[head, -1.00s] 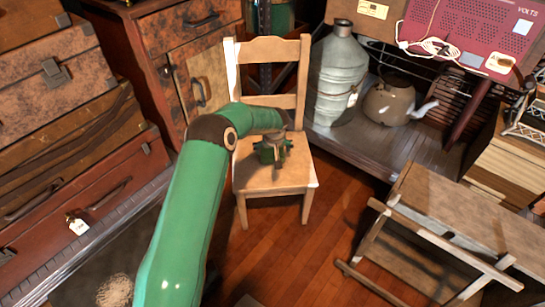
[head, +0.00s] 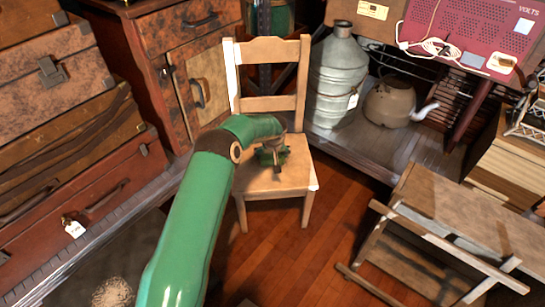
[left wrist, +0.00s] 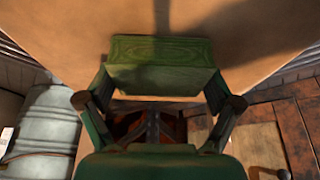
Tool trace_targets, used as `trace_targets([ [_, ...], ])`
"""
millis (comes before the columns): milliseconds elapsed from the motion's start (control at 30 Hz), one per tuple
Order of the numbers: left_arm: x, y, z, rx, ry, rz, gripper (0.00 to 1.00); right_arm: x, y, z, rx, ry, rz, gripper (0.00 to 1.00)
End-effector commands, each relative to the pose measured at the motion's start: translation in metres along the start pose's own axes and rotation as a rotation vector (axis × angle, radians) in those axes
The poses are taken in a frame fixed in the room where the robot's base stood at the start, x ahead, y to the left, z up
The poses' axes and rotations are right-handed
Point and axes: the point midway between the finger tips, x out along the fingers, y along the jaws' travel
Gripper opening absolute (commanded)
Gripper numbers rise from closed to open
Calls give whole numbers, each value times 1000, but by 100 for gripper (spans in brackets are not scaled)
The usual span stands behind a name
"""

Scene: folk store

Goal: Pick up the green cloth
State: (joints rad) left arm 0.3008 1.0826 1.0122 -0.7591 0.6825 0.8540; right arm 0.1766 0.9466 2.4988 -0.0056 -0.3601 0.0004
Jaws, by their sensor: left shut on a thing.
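In the head view my left gripper (head: 275,163) is over the seat of the wooden chair (head: 300,185), with the cloth mostly hidden by the gripper and wrist. I cannot tell whether the cloth touches the seat. My right gripper is in neither view.
Stacked suitcases (head: 75,150) stand on the left, with a wooden cabinet (head: 190,80) behind. A metal milk can (head: 338,75) and a kettle (head: 390,103) stand on a low shelf at the right. A wooden bench (head: 455,215) is at the lower right. Some floor (head: 290,255) is clear before the chair.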

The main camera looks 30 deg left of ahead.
Motion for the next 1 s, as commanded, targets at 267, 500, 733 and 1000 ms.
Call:
trace_targets([
  [267,-16,0,-7,0,2,0,57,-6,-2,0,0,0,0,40],
  [500,-65,0,-27,0,3,1,57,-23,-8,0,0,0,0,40],
  [733,-123,0,-52,-1,4,1,57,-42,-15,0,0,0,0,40],
  [1000,-171,0,-72,-2,2,-1,57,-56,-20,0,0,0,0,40],
])
